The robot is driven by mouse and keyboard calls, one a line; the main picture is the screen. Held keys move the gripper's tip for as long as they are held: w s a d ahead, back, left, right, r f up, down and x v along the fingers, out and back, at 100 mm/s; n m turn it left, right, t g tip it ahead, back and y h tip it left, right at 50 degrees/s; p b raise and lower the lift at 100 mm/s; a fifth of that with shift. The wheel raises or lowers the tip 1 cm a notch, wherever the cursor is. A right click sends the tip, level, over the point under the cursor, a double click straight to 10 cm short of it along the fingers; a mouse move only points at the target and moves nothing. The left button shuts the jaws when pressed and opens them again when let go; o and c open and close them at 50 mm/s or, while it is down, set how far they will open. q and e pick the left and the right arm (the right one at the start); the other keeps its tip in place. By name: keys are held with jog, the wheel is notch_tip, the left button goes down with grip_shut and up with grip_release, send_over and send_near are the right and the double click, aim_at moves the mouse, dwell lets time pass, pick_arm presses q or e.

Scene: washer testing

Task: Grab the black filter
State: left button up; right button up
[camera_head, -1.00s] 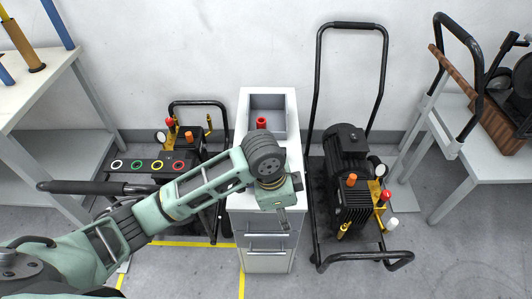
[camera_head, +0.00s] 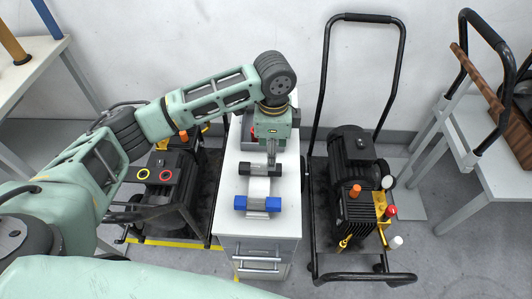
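The black filter (camera_head: 246,169) lies crosswise on the white top of the narrow cabinet (camera_head: 230,185), with dark ends and a paler middle. A similar blue-ended filter (camera_head: 272,204) lies in front of it, nearer to me. My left gripper (camera_head: 271,160) points down over the right part of the black filter. Its fingers look close together and edge-on; I cannot tell whether they are apart or touch the filter. My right gripper is not in view.
A grey bin (camera_head: 234,131) at the back of the cabinet is mostly hidden by my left wrist. A black pump cart (camera_head: 352,190) with a tall handle stands right of the cabinet, another cart (camera_head: 170,185) left. Drawer handles (camera_head: 258,260) stick out in front.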

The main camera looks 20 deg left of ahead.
aim_at(260, 169)
pick_arm(q)
jog(key=shift+w+f, duration=0.1)
jog(key=shift+w, duration=0.2)
jog(key=shift+w+f, duration=0.1)
jog(key=shift+f, duration=0.2)
jog(key=f, duration=0.4)
jog(key=shift+s, duration=0.35)
notch_tip(260, 169, down, 2)
jog(key=shift+w+f, duration=0.1)
jog(key=shift+w, duration=0.05)
jog(key=shift+f, duration=0.25)
jog(key=c, duration=1.3)
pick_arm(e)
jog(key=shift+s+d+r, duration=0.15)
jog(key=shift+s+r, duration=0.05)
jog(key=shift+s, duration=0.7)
pick_arm(q)
jog(key=shift+r, duration=0.15)
